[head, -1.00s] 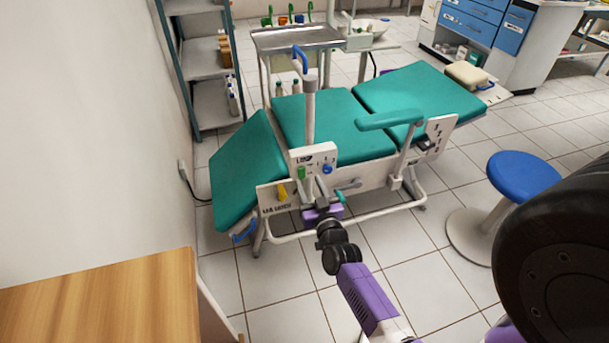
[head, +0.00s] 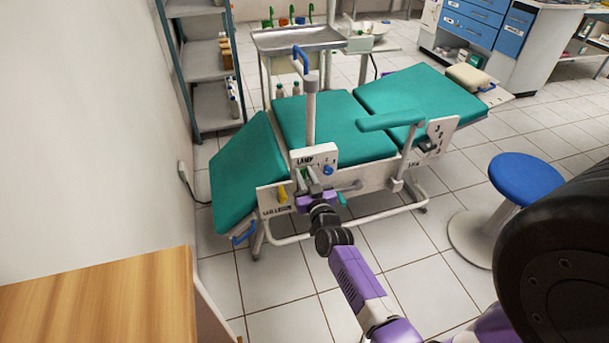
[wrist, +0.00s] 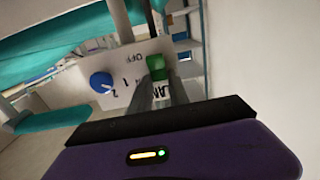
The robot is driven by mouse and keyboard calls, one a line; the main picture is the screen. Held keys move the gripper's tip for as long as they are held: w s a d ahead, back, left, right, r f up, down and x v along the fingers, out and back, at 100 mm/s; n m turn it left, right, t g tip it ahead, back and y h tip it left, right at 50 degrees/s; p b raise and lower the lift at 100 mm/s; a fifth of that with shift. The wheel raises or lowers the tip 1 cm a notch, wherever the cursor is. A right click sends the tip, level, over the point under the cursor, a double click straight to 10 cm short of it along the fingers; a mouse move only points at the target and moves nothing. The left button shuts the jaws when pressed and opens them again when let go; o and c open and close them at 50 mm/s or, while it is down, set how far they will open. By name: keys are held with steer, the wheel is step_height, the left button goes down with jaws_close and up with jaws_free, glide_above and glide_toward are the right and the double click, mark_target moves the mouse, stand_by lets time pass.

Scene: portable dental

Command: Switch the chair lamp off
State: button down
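The chair's white lamp panel (head: 326,155) carries a "LAMP" label and a blue knob (head: 328,170). In the wrist view the panel (wrist: 130,68) is seen upside down, with "OFF", "1" and "2" marks near the blue knob (wrist: 101,82). A green switch piece (wrist: 156,68) sits on the panel beside the knob. My gripper (wrist: 158,82) is right at the panel, its two fingers apart, with the green piece and part of the label showing between them. Whether the fingers touch it I cannot tell. In the head view my gripper (head: 309,181) hides the green piece.
A yellow handle (head: 282,193) and a teal lever (head: 350,187) are close to my gripper. The lamp post (head: 310,115) rises behind the panel. A teal armrest (head: 390,119) and a blue stool (head: 525,178) are to the right. A wooden top (head: 100,300) is at lower left.

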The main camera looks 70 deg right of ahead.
steer(key=shift+f, duration=0.1)
steer(key=b, duration=0.3)
steer(key=shift+f+h+b, duration=0.3)
steer(key=shift+f+b, duration=0.1)
steer(key=shift+t+b, duration=0.4)
steer(key=shift+b, duration=0.2)
steer(key=t+h+b, duration=0.1)
steer(key=b, duration=0.4)
steer(key=f+h+b, duration=0.1)
steer(key=b, duration=0.5)
steer(key=shift+s+a+t+h, duration=0.15)
steer(key=shift+t+h, duration=0.15)
steer(key=shift+t, duration=0.1)
steer(key=shift+r+b, duration=0.15)
steer(key=shift+b, duration=0.9)
steer(key=shift+r+t+h, duration=0.15)
steer(key=shift+t+h, duration=0.15)
steer(key=c, duration=1.2)
jaws_free()
steer(key=shift+c, duration=0.2)
